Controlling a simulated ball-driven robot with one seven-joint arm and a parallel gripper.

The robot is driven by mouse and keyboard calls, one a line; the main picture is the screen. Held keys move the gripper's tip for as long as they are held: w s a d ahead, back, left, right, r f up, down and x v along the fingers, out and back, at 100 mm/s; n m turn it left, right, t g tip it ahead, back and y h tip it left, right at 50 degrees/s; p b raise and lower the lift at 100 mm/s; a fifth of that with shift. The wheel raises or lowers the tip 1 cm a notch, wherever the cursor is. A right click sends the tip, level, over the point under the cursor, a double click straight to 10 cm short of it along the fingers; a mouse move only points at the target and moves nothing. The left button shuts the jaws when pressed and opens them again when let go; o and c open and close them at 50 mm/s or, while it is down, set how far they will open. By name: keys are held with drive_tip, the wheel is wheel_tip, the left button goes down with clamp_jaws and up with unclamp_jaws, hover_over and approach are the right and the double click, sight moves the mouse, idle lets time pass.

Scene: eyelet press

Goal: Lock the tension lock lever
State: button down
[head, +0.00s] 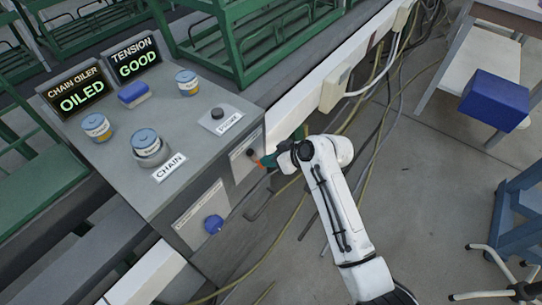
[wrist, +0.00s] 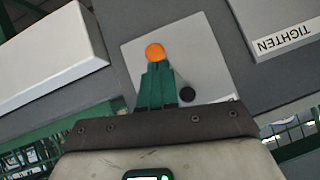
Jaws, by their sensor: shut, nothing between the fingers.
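The tension lock lever shows an orange round end (wrist: 155,52) in the wrist view, on a pale plate (wrist: 205,62). A black round part (wrist: 187,94) sits on the same plate, close to my fingers. In the head view a small red-orange part (head: 258,163) shows by the plate on the cabinet's side. My gripper (wrist: 155,70) has its green fingers shut and empty, with the tips right at the orange end. I cannot tell whether they touch it. My gripper (head: 268,161) and arm partly hide the lever in the head view.
The cabinet (head: 185,110) carries a "TENSION GOOD" display (head: 134,59), an "OILED" display (head: 79,92), several tins and a blue block (head: 133,94). A blue knob (head: 213,224) is on its side. Cables (head: 300,215) lie on the floor. A "TIGHTEN" label (wrist: 284,38) shows near the plate.

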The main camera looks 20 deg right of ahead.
drive_tip(key=m+y, duration=0.1)
drive_tip(key=a+m+g+y+b, duration=0.1)
drive_tip(key=y, duration=0.1)
drive_tip(key=s+f+m+g+y, duration=0.1)
drive_tip(key=y, duration=0.1)
drive_tip(key=shift+a+m, duration=0.3)
drive_tip(key=shift+r+p, duration=0.45)
drive_tip(key=shift+r, duration=0.3)
drive_tip(key=shift+r, duration=0.1)
